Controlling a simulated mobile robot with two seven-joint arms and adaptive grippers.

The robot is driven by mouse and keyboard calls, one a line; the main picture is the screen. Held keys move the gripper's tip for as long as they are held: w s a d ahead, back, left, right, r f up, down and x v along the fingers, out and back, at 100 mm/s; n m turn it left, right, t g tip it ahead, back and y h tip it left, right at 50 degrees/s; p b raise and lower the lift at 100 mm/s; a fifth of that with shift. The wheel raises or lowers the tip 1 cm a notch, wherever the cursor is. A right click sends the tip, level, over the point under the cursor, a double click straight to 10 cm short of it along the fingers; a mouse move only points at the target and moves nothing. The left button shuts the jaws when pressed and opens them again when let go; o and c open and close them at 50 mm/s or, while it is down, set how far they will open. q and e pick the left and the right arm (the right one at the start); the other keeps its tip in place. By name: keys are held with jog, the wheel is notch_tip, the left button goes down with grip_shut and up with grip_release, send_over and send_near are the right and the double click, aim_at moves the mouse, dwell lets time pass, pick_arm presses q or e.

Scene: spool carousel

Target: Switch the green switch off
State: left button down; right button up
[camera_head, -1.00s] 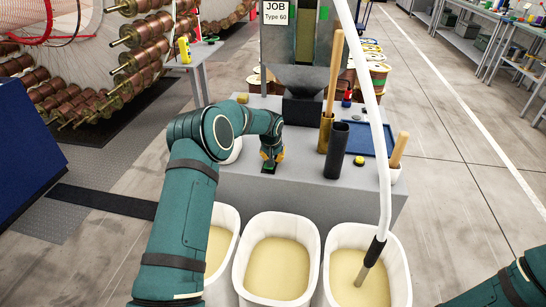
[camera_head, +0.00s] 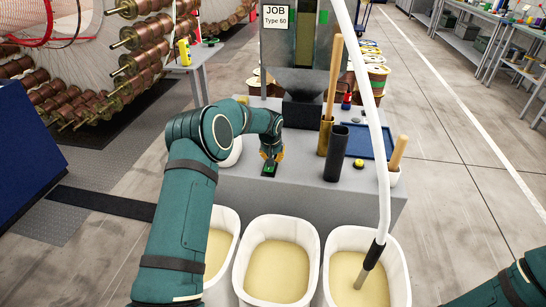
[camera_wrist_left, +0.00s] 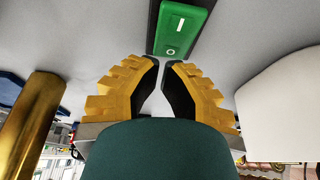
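In the left wrist view the switch (camera_wrist_left: 184,30) shows a white bar mark and, nearer my fingers, a white ring mark. My left gripper (camera_wrist_left: 161,62) has yellow fingers with black pads. Its tips are almost together, with a narrow gap and nothing held between them. They point at the ring-mark end; I cannot tell whether they touch it. My right gripper is out of view; only part of my right arm shows at the lower right.
A dark cylinder (camera_head: 337,153) and a brass holder (camera_head: 325,137) with a wooden rod stand right of the switch. A white hose (camera_head: 375,120) hangs down into the right tub (camera_head: 400,276). Cream-filled white tubs line the table's front. A round white object (camera_wrist_left: 284,105) is beside my fingers.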

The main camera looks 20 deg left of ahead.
aim_at(271, 169)
pick_arm(q)
jog(key=v, duration=1.2)
jog(key=shift+f, duration=0.1)
